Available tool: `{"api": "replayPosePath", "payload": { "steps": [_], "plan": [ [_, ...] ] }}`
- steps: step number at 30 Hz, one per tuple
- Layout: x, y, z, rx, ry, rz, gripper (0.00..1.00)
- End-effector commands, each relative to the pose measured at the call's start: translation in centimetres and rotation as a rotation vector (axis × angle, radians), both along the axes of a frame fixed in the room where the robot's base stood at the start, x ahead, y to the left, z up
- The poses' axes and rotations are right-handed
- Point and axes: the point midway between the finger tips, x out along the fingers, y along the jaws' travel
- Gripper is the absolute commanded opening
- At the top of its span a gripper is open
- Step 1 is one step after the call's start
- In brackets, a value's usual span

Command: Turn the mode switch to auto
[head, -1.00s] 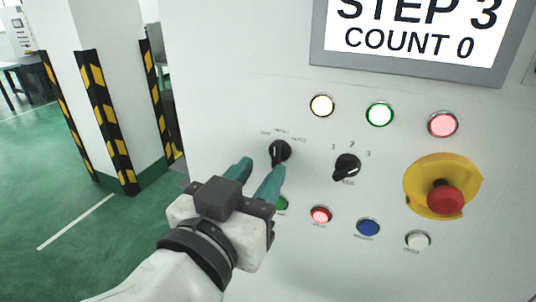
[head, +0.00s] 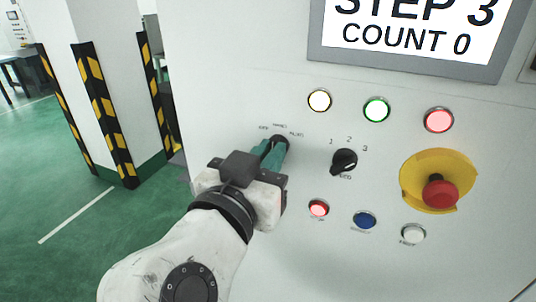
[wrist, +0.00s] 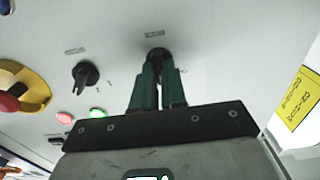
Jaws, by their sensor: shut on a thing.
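The mode switch (wrist: 158,53) is a black rotary knob on the white panel, with small labels around it. In the head view it is almost hidden behind my fingers, and its pointer direction cannot be told. My gripper (head: 270,150) has its two green fingers closed around the knob. The wrist view also shows the fingers (wrist: 158,72) shut on the knob, with a narrow gap between them lower down. Labels above the knob are too small to read surely.
A second black selector (head: 344,160), marked 1 2 3, sits to the right. Lamps (head: 376,110) are above it, and push buttons (head: 364,220) below. A red emergency stop (head: 440,192) on a yellow plate is further right. A striped pillar (head: 100,90) stands at left.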

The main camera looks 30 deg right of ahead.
Motion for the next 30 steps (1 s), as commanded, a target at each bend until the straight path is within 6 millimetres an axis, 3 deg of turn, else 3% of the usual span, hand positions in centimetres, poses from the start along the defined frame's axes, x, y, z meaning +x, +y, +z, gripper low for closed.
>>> {"api": "replayPosePath", "payload": {
  "steps": [16,30],
  "plan": [
    [-0.02,0.02,-0.26,0.022,-0.031,0.001,0.0],
    [-0.15,-0.06,-0.73,0.215,-0.301,0.001,0.0]
  ]
}}
